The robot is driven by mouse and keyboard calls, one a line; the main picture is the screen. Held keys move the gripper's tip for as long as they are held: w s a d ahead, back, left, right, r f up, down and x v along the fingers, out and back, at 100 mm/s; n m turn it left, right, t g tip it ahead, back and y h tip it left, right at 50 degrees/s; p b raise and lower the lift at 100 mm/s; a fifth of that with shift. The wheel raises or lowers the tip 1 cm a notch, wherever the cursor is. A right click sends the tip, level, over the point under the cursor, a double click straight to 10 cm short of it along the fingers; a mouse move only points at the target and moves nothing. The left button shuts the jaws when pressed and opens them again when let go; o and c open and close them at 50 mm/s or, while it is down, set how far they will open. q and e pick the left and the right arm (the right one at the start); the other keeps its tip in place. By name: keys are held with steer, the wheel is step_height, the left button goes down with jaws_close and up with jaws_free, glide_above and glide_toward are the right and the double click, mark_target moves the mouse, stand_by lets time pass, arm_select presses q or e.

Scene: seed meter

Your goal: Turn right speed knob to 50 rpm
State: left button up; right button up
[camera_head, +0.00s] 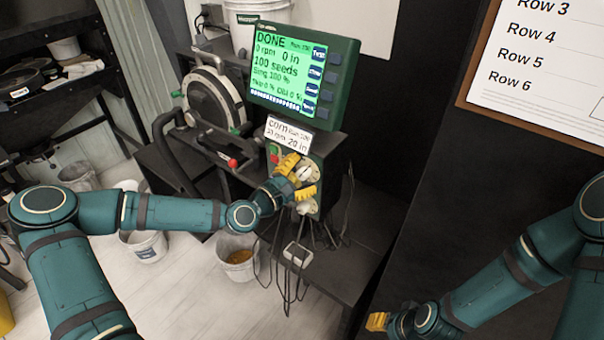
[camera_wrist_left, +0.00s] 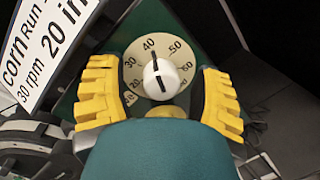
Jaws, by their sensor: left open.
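The speed knob (camera_wrist_left: 161,79) is a white round knob with a black line, on a cream dial (camera_wrist_left: 134,72) with numbers. In the left wrist view its line points near the 40 mark; the 50 mark is to the upper right. It also shows small in the head view (camera_head: 306,173). My left gripper (camera_head: 296,177) is open, with one yellow finger on each side of the knob; gaps show between the fingers and the knob. My right gripper (camera_head: 377,321) is low at the bottom of the head view, away from the panel, its opening unclear.
A green-screened monitor (camera_head: 291,78) above reads DONE and 0 rpm. A white card (camera_head: 288,135) reads corn, 30 rpm, 20 in. Green and red buttons (camera_head: 274,152) lie left of the knob. A lower knob (camera_head: 305,208) and hanging cables are below. A bucket (camera_head: 238,262) stands on the floor.

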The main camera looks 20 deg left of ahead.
arm_select(q)
jaws_close()
steer(key=shift+m, duration=0.3)
steer(key=m, duration=0.4)
steer(key=m+y+b, duration=0.1)
steer(key=m, duration=0.3)
steer(key=shift+g, duration=0.3)
steer(key=shift+r+m, duration=0.1)
steer(key=shift+m, duration=0.3)
